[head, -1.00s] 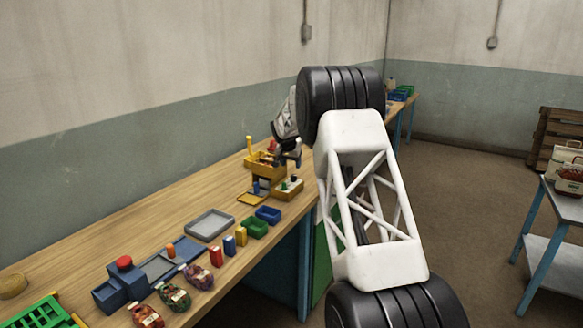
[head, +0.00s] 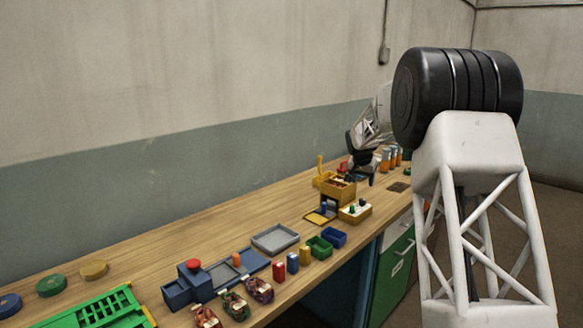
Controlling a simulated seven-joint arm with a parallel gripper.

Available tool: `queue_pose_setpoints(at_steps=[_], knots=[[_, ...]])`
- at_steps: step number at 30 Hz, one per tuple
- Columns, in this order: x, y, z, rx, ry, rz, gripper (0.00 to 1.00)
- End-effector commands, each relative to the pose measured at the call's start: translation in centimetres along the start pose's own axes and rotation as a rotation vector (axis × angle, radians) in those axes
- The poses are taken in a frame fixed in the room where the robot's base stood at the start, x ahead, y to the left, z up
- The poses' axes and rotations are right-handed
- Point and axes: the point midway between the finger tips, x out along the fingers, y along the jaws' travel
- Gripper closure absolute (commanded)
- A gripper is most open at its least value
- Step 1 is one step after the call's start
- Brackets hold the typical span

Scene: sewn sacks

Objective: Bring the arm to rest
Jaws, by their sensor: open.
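My gripper (head: 362,176) is at the far part of the workbench (head: 215,232), just behind and right of the yellow organiser box (head: 334,190). It is dark, small in view and points down, with its jaws open. I see nothing held in it, though its fingertips are hard to make out. My white lattice arm link and black joint fill the right side and hide part of the wrist.
Small sewn sacks (head: 235,305) lie along the front edge near a blue box with a red button (head: 193,268). A green crate (head: 100,310) is front left.

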Motion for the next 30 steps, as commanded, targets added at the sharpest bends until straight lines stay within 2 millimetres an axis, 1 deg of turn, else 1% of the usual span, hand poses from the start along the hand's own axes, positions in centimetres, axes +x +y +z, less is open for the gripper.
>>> queue_pose_setpoints(at_steps=[1, 3, 8, 12, 17, 21, 30], knots=[[-1.4, 0.5, 0.8, -0.008, -0.001, -0.002, 0.41], [-3.0, 1.0, 1.9, -0.020, -0.005, -0.005, 0.41], [-6.4, 2.3, 4.6, -0.047, -0.014, -0.012, 0.41], [-9.2, 3.5, 7.1, -0.071, -0.022, -0.018, 0.41], [-12.2, 5.0, 10.1, -0.100, -0.031, -0.025, 0.41], [-14.6, 6.4, 12.9, -0.123, -0.039, -0.032, 0.41], [-19.2, 9.4, 19.2, -0.176, -0.055, -0.047, 0.41]])
